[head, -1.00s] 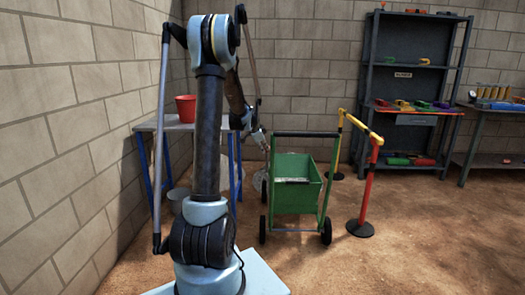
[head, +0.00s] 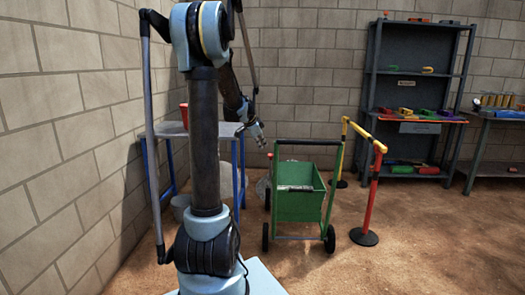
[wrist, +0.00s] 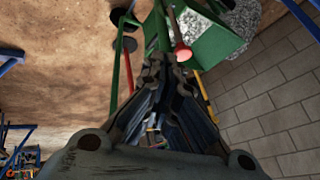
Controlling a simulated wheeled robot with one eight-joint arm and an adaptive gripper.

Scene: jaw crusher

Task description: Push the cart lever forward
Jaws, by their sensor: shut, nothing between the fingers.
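The green cart (head: 298,205) stands on its wheels beyond my arm, with a dark handle bar across its top. A small red knob (head: 270,156) shows at the cart's left side and looks like the lever's end. In the wrist view the red knob (wrist: 183,53) is just beyond my fingertips, beside the green cart wall (wrist: 216,45). My gripper (head: 259,136) is shut and empty, above and left of the cart's handle in the head view. Its fingers (wrist: 165,72) point toward the cart. I cannot tell whether they touch the lever; its shaft is mostly hidden.
A red post with a yellow barrier (head: 372,195) stands right of the cart. A table with blue legs (head: 168,130) is at the left, partly behind my arm. Shelves (head: 420,95) stand at the back right. Grey gravel (wrist: 240,14) shows by the cart. Foreground floor is clear.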

